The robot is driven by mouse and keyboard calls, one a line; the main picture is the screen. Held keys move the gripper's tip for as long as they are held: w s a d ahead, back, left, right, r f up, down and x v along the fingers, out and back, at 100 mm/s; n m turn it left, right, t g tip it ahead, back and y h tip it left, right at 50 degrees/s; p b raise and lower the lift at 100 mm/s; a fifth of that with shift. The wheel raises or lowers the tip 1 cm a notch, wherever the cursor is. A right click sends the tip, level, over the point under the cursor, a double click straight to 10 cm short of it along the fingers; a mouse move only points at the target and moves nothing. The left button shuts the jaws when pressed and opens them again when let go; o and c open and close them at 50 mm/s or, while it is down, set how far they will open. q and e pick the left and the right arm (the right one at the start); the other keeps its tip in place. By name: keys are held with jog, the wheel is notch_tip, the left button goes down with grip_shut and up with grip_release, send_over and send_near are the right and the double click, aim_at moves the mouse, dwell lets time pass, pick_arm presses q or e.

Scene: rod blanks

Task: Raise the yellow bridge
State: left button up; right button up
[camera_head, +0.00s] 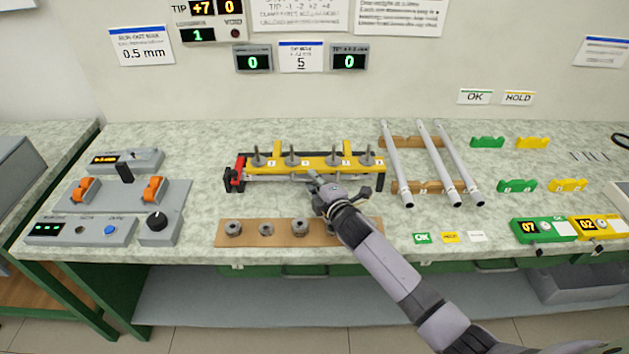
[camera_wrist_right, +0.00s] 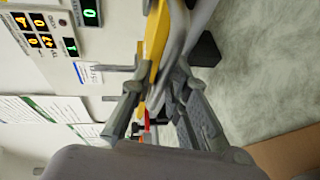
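The yellow bridge (camera_head: 315,168) is a long bar on the bench, low over a dark frame with a red end at the left. Several upright grey pins stand along it. My right gripper (camera_head: 314,180) is at the front of the bridge, near its middle, by a grey bar there. In the right wrist view, the yellow bridge (camera_wrist_right: 155,42) and a grey bar run between the fingers of my right gripper (camera_wrist_right: 158,85). The fingers stand apart, and I see no clear grip on either. My left gripper is out of view.
Silvery rods (camera_head: 437,160) lie on brown supports to the right. A brown board (camera_head: 283,238) with several round weights lies in front, partly under my right arm. A control panel (camera_head: 110,205) is at the left, and green and yellow holders are at the right.

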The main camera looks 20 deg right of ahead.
grip_shut()
dwell(0.3)
